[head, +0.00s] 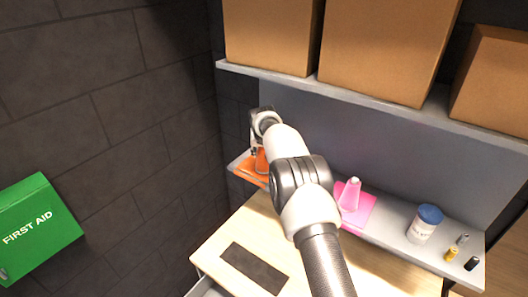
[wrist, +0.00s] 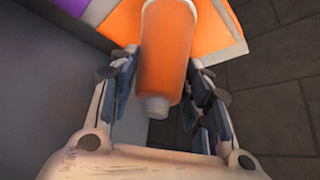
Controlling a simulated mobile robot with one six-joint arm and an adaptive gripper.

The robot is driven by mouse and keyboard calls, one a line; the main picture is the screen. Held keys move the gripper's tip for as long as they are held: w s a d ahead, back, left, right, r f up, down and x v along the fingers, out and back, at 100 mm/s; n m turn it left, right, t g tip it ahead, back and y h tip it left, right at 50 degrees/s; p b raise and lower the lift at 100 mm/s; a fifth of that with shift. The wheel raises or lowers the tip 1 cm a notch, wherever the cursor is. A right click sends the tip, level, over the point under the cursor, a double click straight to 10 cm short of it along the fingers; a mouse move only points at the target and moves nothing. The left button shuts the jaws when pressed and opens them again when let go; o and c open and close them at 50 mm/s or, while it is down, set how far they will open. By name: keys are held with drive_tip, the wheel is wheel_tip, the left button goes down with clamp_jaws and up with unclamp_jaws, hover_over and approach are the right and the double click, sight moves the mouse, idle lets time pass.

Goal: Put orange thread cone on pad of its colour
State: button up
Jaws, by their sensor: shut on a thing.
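The orange thread cone (wrist: 167,55) is between the fingers of my gripper (wrist: 163,78) in the wrist view, its narrow pale tip toward the camera. My gripper is shut on it. In the head view the cone (head: 262,160) shows partly under my gripper (head: 257,150) at the left end of the shelf. The orange pad (head: 244,171) lies on the shelf there, partly hidden by my arm. In the wrist view the orange pad (wrist: 218,28) is behind the cone. I cannot tell whether the cone's base touches the pad.
A pink cone (head: 350,195) stands on a pink pad (head: 363,213), right of my arm. A white tub with blue lid (head: 424,224) and small batteries (head: 452,254) stand farther right. Cardboard boxes (head: 380,45) sit above. A purple patch (wrist: 68,5) shows beside the orange pad.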

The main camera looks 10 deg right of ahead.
drive_tip(key=shift+w+d+f+p, duration=0.1)
drive_tip(key=shift+w+f+p, duration=0.25)
drive_tip(key=shift+f, duration=0.2)
drive_tip(key=shift+s, duration=0.1)
drive_tip(key=shift+f, duration=0.15)
drive_tip(key=o, duration=0.8)
drive_tip(key=shift+s+f+b, duration=0.1)
drive_tip(key=shift+f+b, duration=0.05)
drive_tip(key=shift+b, duration=0.15)
drive_tip(key=shift+c, duration=0.2)
drive_tip(key=o, duration=0.5)
drive_tip(key=shift+c, duration=0.2)
drive_tip(key=shift+r, duration=0.2)
drive_tip(key=shift+r, duration=0.25)
drive_tip(key=b+v, duration=0.2)
drive_tip(key=v, duration=0.9)
drive_tip(key=shift+s+r, duration=0.25)
drive_tip(key=shift+s, duration=0.05)
